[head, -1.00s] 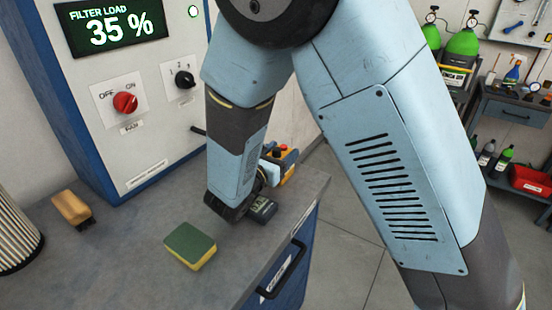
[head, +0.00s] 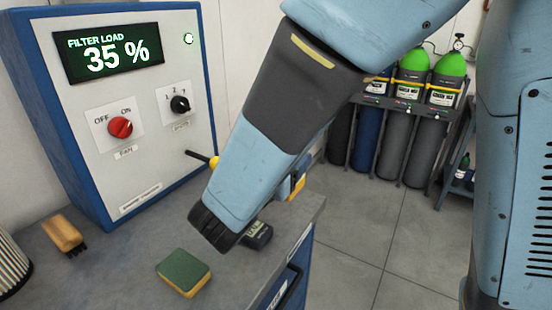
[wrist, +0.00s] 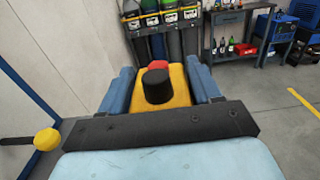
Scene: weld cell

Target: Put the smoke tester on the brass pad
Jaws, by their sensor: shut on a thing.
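My gripper (wrist: 160,80) shows in the wrist view with its two blue fingers shut on a yellow body with a black round cap and a red part behind it. I take this held thing to be the smoke tester (wrist: 181,82). In the head view my forearm hides most of it; a bit of yellow and blue (head: 298,184) shows to the right of the arm, over the bench's far edge. The fingers' contact is partly hidden by the dark wrist bar. I see no brass pad in either view.
The grey bench (head: 120,270) holds a green-and-yellow sponge (head: 183,271), a brush (head: 63,233), a dark labelled block (head: 258,235) and a ribbed filter (head: 12,268). A control cabinet (head: 140,110) stands behind, with a yellow-tipped black lever (head: 202,159). Gas cylinders (head: 405,145) stand beyond open floor.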

